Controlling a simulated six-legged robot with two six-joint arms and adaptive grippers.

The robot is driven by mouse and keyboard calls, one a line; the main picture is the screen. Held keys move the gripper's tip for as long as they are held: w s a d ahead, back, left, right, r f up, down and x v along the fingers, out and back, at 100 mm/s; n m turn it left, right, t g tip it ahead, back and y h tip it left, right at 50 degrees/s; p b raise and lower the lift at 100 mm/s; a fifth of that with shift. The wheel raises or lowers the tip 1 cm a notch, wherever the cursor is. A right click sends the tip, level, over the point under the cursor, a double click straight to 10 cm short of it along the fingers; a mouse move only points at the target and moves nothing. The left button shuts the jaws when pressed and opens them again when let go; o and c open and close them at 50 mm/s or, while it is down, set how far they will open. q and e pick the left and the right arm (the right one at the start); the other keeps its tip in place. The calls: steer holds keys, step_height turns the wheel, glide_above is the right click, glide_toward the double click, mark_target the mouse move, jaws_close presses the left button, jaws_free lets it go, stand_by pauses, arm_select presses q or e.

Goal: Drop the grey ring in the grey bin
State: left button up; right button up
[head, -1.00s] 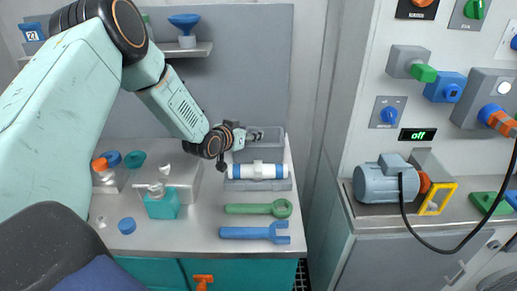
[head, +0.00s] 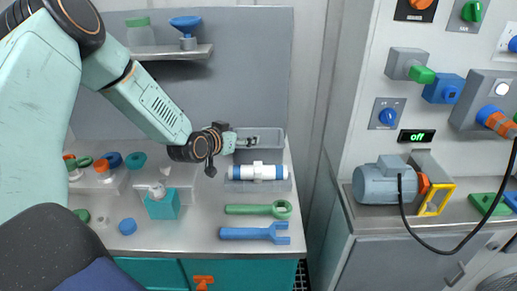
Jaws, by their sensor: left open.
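The grey bin (head: 272,133) is an open grey box at the back right of the bench, behind a blue and white cylinder. A small grey ring-like piece, which looks like the grey ring (head: 250,142), shows within the left part of the bin; it is too small to tell exactly how it lies. My left gripper (head: 232,142) is open at the bin's left edge, just left of the ring and apart from it. My right gripper is not in view.
The blue and white cylinder (head: 257,172) lies in a grey holder in front of the bin. A green wrench (head: 250,210) and a blue wrench (head: 245,233) lie nearer. Coloured rings and a teal block (head: 162,206) are on the left. A shelf (head: 165,53) hangs above.

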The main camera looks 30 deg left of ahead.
arm_select(q)
steer(key=v, duration=0.7)
steer(key=shift+s+d+r, duration=0.1)
stand_by(0.4)
stand_by(0.5)
steer(key=x, duration=0.9)
steer(key=shift+x, duration=0.8)
